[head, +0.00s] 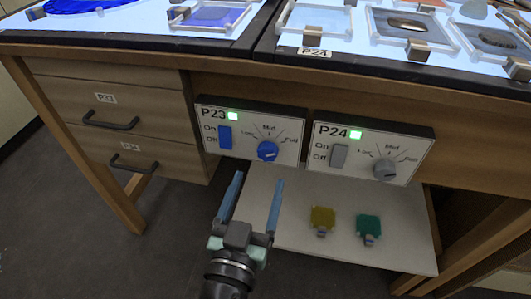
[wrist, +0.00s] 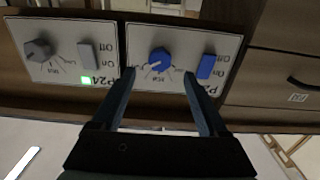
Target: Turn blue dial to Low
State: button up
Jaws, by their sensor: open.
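The blue dial (head: 267,151) is on the white P23 panel (head: 250,122), right of a blue On/Off switch (head: 225,137). Low is printed at its left, Mid above and Full at its right. A small pale mark shows on the dial, but I cannot tell its exact setting. In the wrist view the panel is upside down and the blue dial (wrist: 160,60) lies between my fingers' tips in the picture. My gripper (head: 258,181) is open and empty, in front of and below the dial, its fingers pointing to the panel. No contact with the dial shows.
The grey P24 panel dial (head: 385,170) and switch (head: 338,156) are to the right. A green light is lit on both panels. A white shelf (head: 300,235) below holds a yellow piece (head: 322,220) and a green piece (head: 368,228). Drawers (head: 110,112) stand left.

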aim_at(267, 156)
jog(key=x, duration=0.7)
jog(key=shift+c, duration=0.4)
grip_shut()
